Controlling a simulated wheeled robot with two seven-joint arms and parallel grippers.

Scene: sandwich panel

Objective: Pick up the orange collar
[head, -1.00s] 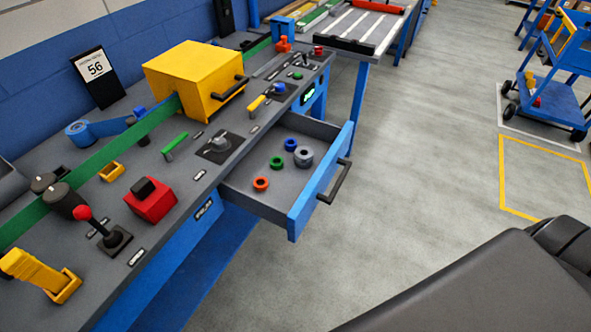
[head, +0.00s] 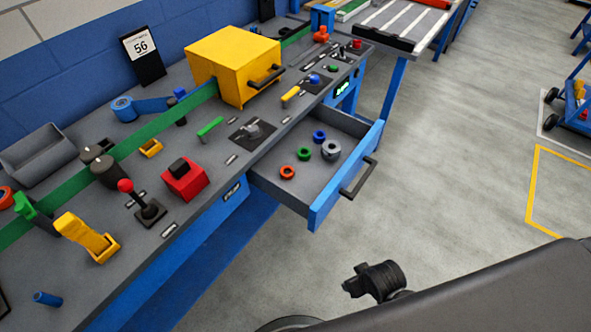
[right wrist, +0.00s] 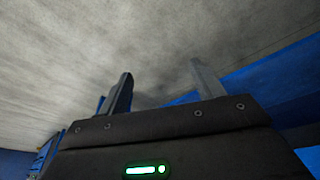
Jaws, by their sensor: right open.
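The orange collar (head: 287,172) is a small ring lying flat on the floor of the open drawer (head: 319,205), near its left front part in the head view. No collar shows in that view. My left gripper is out of view.
The drawer's black handle (head: 360,178) sticks out over open floor. On the bench stand a yellow box (head: 225,62), a red block with a black top (head: 185,180), a red-knobbed joystick (head: 148,208) and a yellow lever (head: 85,235). Floor right of the drawer is clear.

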